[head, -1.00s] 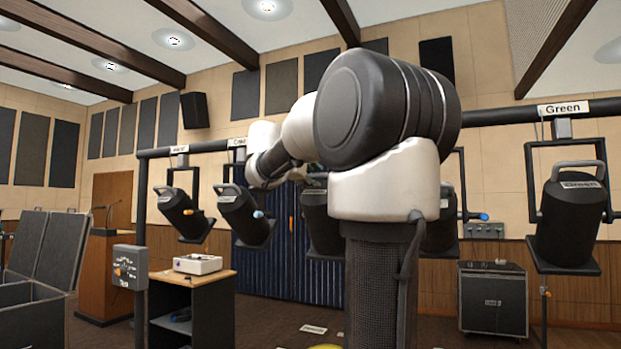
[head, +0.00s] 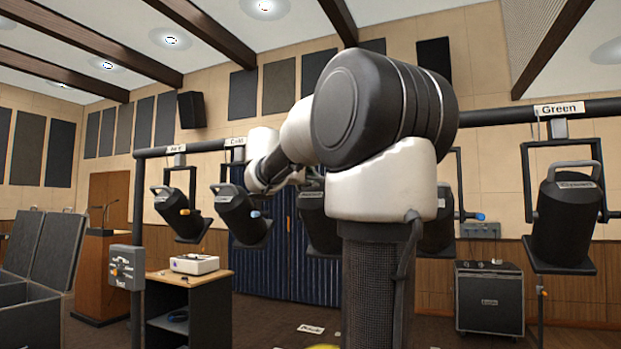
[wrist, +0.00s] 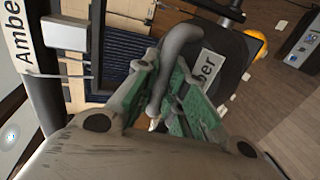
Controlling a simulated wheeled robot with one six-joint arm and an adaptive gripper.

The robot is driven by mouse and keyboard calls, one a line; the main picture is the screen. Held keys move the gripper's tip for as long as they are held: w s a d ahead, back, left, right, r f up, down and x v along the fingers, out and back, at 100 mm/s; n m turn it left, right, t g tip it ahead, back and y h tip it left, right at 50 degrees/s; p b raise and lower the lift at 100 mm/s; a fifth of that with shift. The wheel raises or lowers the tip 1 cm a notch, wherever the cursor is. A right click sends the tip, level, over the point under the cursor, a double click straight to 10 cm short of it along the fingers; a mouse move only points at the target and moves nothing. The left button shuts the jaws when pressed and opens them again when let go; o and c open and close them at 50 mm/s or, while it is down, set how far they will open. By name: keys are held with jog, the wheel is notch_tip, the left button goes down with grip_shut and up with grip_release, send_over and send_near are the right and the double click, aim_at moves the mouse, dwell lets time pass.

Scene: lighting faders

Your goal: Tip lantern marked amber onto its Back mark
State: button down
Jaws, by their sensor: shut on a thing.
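The lantern marked amber is a dark round body (wrist: 232,58) in the wrist view, with a grey loop handle (wrist: 178,42) and a white label partly hidden, showing "ber". A white "Amber" sign (wrist: 20,45) hangs on the bar at the left. My gripper (wrist: 166,100), with green pads, is shut on the handle. An orange-yellow knob (wrist: 257,44) shows beyond the body. In the head view my arm hides my gripper and part of the middle lanterns, so I cannot tell which is amber.
The head view shows a long black bar (head: 500,117) carrying several lanterns, including Green (head: 567,215) at right and Cold (head: 241,215) at left. A control box (head: 126,267), a small table (head: 190,278) and open cases (head: 30,270) stand left. A black case (head: 490,298) stands right.

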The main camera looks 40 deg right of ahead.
aim_at(311, 194)
jog(key=a+f, duration=0.1)
jog(key=s+a+f, duration=0.1)
jog(key=f, duration=0.1)
jog(key=shift+a+f, duration=0.1)
jog(key=shift+a, duration=0.15)
jog(key=c, duration=1.5)
grip_release()
jog(key=shift+o, duration=0.2)
jog(key=v, duration=1.2)
